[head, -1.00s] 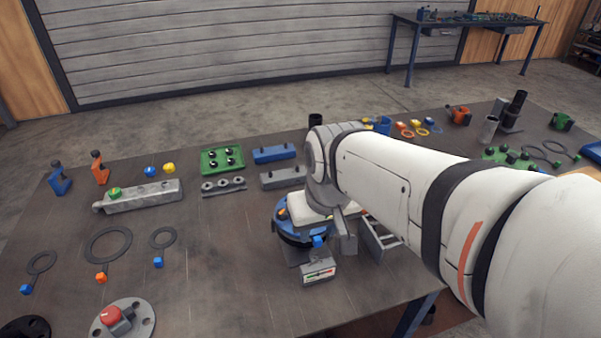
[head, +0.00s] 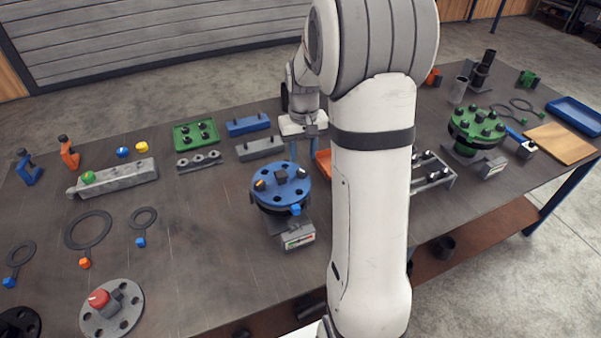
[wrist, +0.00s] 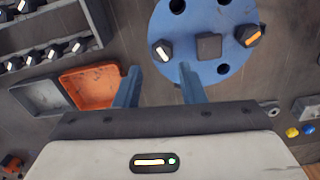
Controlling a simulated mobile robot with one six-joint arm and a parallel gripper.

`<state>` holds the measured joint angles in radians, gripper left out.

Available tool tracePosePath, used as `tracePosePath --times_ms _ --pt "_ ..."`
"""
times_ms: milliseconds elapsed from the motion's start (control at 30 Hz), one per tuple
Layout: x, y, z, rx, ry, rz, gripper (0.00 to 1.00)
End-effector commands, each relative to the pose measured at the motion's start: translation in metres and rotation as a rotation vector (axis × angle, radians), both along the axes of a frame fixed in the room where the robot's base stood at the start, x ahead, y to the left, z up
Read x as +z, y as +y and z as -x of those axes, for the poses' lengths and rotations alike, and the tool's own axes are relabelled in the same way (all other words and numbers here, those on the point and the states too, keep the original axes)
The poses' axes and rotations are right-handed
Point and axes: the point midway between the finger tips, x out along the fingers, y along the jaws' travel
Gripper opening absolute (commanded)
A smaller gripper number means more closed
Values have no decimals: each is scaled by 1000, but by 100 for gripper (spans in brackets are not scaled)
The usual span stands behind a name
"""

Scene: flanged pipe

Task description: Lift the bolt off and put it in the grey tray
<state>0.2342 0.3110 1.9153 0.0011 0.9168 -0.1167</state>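A blue flange disc (head: 279,196) sits on a stand at mid-table; it also shows in the wrist view (wrist: 190,70). On it are a dark bolt with a white mark (wrist: 162,50), a dark bolt with an orange mark (wrist: 248,36) and a dark square block (wrist: 209,46) at the centre. My gripper (wrist: 158,78) is open and nothing shows between its two blue fingers. In the wrist view the white-marked bolt lies just ahead of the fingertips, with no contact visible. The grey tray (wrist: 42,97) is left of the fingers; my arm hides it in the head view.
An orange tray (wrist: 90,87) adjoins the grey tray, close to the left finger. A grey rack of bolts (wrist: 55,48) stands beyond them. A green flange (head: 478,127) is at the right. A grey block (head: 260,148) lies behind the blue flange.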

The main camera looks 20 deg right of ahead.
Motion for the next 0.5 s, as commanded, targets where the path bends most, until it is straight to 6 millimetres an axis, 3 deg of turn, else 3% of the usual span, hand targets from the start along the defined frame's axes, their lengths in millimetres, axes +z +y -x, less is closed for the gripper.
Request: tracePosePath --times_ms 333,500 --pt "-46 3 -3 0 3 0 36" --pt "-57 3 -4 -1 0 0 36"
